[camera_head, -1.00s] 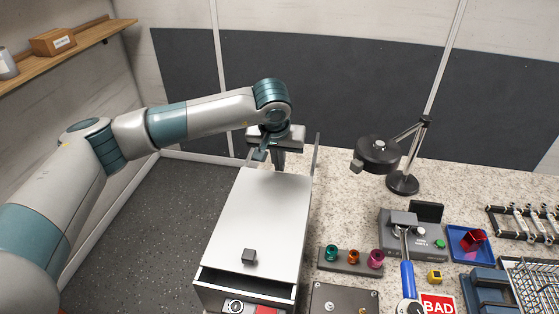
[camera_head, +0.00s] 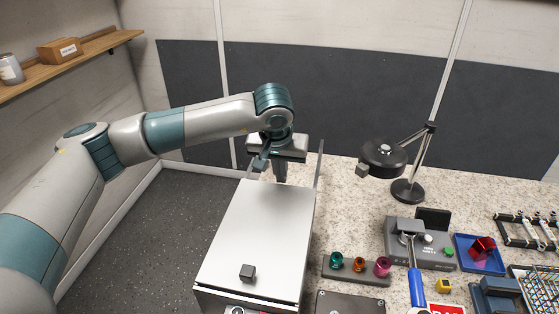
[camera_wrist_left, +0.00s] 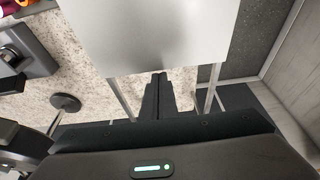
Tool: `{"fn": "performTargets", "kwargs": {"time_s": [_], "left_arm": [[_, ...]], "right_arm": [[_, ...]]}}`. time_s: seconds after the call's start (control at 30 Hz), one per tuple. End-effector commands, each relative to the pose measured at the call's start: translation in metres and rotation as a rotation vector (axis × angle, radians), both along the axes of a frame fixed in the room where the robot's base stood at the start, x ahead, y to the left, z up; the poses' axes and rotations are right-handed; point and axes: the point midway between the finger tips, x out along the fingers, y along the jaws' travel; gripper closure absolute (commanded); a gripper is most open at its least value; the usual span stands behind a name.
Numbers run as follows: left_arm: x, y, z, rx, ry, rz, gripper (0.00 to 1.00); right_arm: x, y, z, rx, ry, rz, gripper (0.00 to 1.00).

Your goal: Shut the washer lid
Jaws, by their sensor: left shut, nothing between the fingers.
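The washer (camera_head: 240,299) is a box at the front middle in the head view. Only a thin dark line shows under the lid's front edge. The lid also shows in the wrist view (camera_wrist_left: 150,30). My left gripper (camera_head: 258,160) is shut and empty at the far end of the lid. Its fingers (camera_wrist_left: 157,82) point toward the lid's edge in the wrist view; contact is unclear. My right gripper is out of view.
Right of the washer, the speckled bench holds a rack of coloured pieces (camera_head: 352,271), a grey device (camera_head: 420,250), a blue-handled tool (camera_head: 416,288), a blue tray (camera_head: 465,262) and a black lamp (camera_head: 384,158). A thin upright post (camera_head: 318,170) stands near the lid's far right corner.

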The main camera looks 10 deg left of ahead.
Motion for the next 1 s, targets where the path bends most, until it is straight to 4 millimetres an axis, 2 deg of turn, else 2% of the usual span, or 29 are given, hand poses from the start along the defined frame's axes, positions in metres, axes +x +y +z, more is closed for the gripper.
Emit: {"fn": "performTargets", "kwargs": {"time_s": [0.17, 0.37, 0.8, 1.0], "left_arm": [[-0.002, 0.000, 0.010, -0.002, -0.004, -0.001, 1.00], [-0.011, 0.000, 0.034, -0.001, -0.005, 0.000, 1.00], [-0.040, -0.001, 0.118, -0.002, -0.005, -0.001, 1.00], [-0.050, 0.000, 0.147, 0.000, -0.003, 0.000, 1.00]], "right_arm": [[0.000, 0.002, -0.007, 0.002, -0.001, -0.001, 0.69], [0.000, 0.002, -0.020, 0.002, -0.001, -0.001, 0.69], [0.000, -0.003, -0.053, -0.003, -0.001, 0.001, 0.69], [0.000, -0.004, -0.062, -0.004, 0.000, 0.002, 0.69]]}}
